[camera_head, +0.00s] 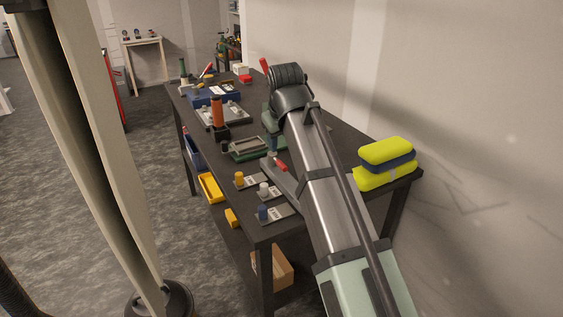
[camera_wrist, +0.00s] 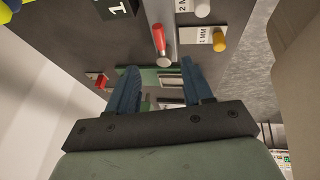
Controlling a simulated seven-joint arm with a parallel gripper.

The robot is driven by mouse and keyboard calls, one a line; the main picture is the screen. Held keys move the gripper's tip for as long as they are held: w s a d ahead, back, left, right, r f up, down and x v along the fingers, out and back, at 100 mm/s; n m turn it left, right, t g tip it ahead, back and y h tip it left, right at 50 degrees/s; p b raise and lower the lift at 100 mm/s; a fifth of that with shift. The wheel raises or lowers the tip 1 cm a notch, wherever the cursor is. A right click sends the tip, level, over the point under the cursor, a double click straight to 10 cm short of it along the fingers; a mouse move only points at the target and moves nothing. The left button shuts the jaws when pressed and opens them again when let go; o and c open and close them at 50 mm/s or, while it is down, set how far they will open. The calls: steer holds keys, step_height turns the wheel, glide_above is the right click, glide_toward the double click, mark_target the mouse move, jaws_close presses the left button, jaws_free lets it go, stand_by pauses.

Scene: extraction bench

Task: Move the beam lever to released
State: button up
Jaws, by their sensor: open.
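A lever with a red grip (camera_wrist: 158,39) and a silver round end shows in the wrist view, just beyond my fingertips and between them in the picture. A red grip (camera_head: 281,166) also shows in the head view, beside the green-edged tray; I take it for the same lever. Which lever is the beam lever, and its setting, I cannot tell. My gripper (camera_wrist: 160,78) is open, with two blue fingers apart and nothing between them. It hangs over the bench. In the head view my arm hides much of it, and part of the bench behind.
Plates with a yellow knob (camera_head: 239,178), a white knob (camera_head: 263,189) and a blue knob (camera_head: 263,212) lie near the bench's front edge. An upright orange cylinder (camera_head: 217,110) stands farther back. Yellow and blue stacked pads (camera_head: 386,162) lie at the right by the wall.

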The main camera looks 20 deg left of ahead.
mark_target(281, 163)
steer(key=x, duration=1.1)
steer(key=shift+w+f, duration=0.15)
steer(key=shift+f, duration=0.05)
steer(key=shift+c, duration=0.2)
jaws_close()
